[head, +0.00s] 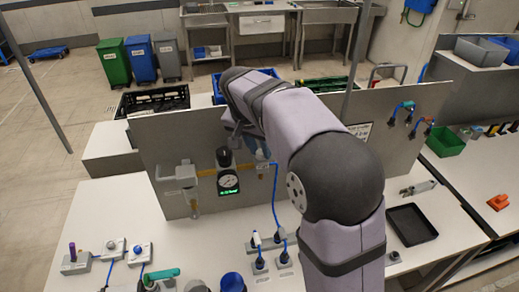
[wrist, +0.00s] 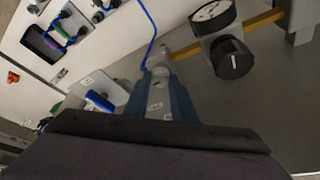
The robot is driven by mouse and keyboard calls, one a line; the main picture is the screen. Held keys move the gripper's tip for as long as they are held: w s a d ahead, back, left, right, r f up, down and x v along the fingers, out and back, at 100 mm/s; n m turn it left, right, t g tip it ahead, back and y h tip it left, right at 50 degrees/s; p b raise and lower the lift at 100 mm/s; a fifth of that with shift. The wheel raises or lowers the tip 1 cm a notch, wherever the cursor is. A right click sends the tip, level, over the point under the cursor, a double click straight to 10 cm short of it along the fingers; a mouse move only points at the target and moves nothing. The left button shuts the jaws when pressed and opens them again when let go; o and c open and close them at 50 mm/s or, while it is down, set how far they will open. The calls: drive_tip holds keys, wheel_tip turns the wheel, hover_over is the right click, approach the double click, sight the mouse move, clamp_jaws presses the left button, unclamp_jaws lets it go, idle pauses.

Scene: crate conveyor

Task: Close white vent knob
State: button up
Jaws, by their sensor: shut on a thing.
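The white vent knob (wrist: 157,72) is on the upright grey panel at the end of the yellow pipe (wrist: 185,51). It also shows, partly hidden, as a pale fitting (head: 262,167) right of the gauge in the head view. My gripper (wrist: 158,80) has its two blue fingers on either side of the knob and is shut on it. In the head view my gripper (head: 258,150) is mostly hidden behind my arm. How far the knob is turned cannot be told.
A round gauge (head: 228,181) with a green-lit display and a black knob (head: 224,155) stand close beside my gripper. A pale fitting (head: 186,180) is further left. A blue cable (head: 275,200) hangs nearby. Plugs and sockets (head: 270,246) lie on the white table below.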

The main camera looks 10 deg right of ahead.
drive_tip(key=n+y+b, duration=0.1)
drive_tip(key=n, duration=0.2)
drive_tip(key=shift+d+t, duration=0.15)
drive_tip(key=shift+t, duration=0.25)
drive_tip(key=n+y, duration=0.1)
drive_tip(key=n, duration=0.3)
drive_tip(key=shift+d+n+y, duration=0.2)
drive_tip(key=shift+n+y, duration=0.2)
drive_tip(key=n+y, duration=0.1)
drive_tip(key=n, duration=0.3)
drive_tip(key=shift+d+y, duration=0.1)
drive_tip(key=shift+y, duration=0.3)
drive_tip(key=shift+d+n+g+y, duration=0.1)
drive_tip(key=shift+n+g+y, duration=0.2)
drive_tip(key=shift+n, duration=0.95)
drive_tip(key=shift+n+g+y, duration=0.2)
drive_tip(key=shift+n+y, duration=0.2)
drive_tip(key=shift+n, duration=0.85)
drive_tip(key=o, duration=1.1)
drive_tip(key=shift+c, duration=0.2)
